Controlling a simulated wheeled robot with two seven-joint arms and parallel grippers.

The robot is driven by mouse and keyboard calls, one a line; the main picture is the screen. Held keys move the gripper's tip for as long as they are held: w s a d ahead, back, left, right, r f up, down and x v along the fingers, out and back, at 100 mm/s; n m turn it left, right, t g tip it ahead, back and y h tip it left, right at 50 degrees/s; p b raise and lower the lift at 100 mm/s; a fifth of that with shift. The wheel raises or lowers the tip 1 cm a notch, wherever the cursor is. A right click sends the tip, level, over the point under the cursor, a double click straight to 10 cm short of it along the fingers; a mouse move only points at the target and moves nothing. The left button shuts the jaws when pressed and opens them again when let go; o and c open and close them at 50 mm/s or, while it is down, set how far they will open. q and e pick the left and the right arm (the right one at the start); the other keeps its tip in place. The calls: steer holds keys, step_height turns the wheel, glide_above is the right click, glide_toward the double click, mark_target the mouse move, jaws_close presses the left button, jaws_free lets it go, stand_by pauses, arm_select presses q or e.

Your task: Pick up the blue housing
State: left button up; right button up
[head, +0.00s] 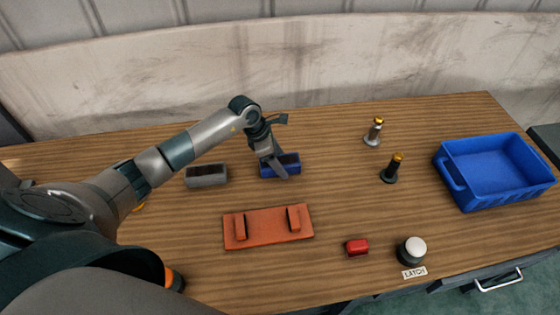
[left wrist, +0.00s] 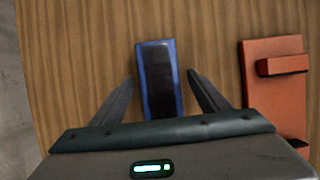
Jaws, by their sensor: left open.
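The blue housing (head: 291,159) is a small blue block with a dark top, lying on the wooden table. My left gripper (head: 276,170) is over it in the head view and hides part of it. In the left wrist view the blue housing (left wrist: 158,75) lies between the two fingers of my open left gripper (left wrist: 160,90), with a gap on either side. I cannot tell how far above the table the fingertips are. My right gripper does not show.
A grey housing (head: 206,175) lies left of the blue one. An orange plate (head: 268,229) with two raised blocks is in front. Two posts (head: 374,133) (head: 391,170), a red block (head: 357,247), a white-topped button (head: 412,250) and a blue bin (head: 448,169) are to the right.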

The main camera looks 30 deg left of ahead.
arm_select(q)
steer(key=shift+w+d+f, duration=0.1)
steer(key=shift+f, duration=0.3)
steer(key=shift+c, duration=0.4)
steer(key=shift+r, duration=0.1)
steer(key=c, duration=1.4)
steer(key=shift+r, duration=0.1)
steer(key=shift+w+r+b, duration=0.1)
steer(key=shift+r+b, duration=0.45)
step_height(320, 180, up, 2)
steer(key=shift+r+b, duration=0.1)
steer(key=shift+b, duration=0.75)
steer(key=d+r+b, duration=0.5)
steer(key=d+r, duration=0.2)
steer(key=d, duration=0.4)
steer(key=shift+s+d+r, duration=0.2)
steer(key=shift+d+r, duration=0.05)
steer(key=shift+d, duration=0.1)
